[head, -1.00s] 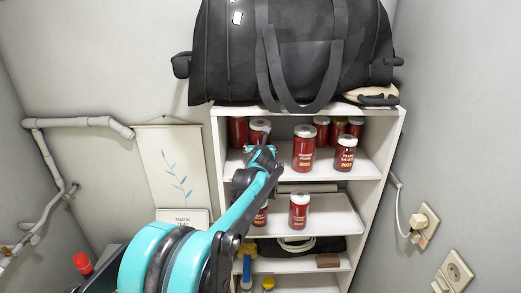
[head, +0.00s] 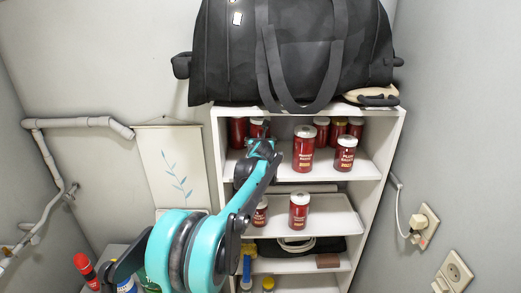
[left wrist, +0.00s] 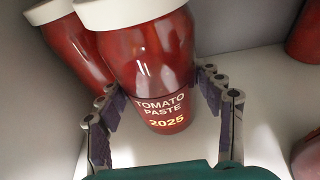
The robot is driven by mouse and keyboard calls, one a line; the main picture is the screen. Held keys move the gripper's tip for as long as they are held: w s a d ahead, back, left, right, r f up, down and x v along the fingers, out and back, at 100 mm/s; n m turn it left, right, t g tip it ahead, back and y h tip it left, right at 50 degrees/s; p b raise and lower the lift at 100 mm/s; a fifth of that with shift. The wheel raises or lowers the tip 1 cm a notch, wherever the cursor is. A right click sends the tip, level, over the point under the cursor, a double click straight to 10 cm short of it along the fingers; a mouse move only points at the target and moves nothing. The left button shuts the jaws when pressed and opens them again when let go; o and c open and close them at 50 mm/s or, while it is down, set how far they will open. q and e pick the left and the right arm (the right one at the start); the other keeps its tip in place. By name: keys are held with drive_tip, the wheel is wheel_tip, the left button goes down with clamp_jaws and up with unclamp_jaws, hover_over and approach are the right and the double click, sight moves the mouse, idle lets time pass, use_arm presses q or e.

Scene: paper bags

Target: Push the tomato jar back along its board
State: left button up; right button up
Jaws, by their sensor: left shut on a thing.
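The tomato jar, labelled "TOMATO PASTE 2025" (left wrist: 150,62), stands on the white shelf board with its white lid partly cut off at the top of the left wrist view. In the head view, it shows behind my gripper at the left of the upper board (head: 258,130). My left gripper (head: 262,147) reaches in from the front at the board's left end. In the left wrist view, its fingers (left wrist: 160,98) lie on both sides of the jar, shut on it. My right gripper is not in view.
Another red jar (left wrist: 76,48) stands close behind the tomato jar, to its left. A larger jar (head: 303,150) and a plum jar (head: 345,154) stand right on the same board (head: 325,167). A lower board holds jars. A black bag (head: 215,60) sits on top.

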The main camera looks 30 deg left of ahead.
use_arm(q)
drive_tip(key=shift+w+a, duration=0.15)
drive_tip(key=shift+w, duration=0.1)
idle(0.3)
drive_tip(key=o, duration=0.6)
drive_tip(key=shift+o, duration=0.8)
drive_tip(key=o, duration=0.6)
drive_tip(key=shift+c, duration=0.2)
drive_tip(key=shift+s, duration=0.1)
drive_tip(key=v, duration=1.2)
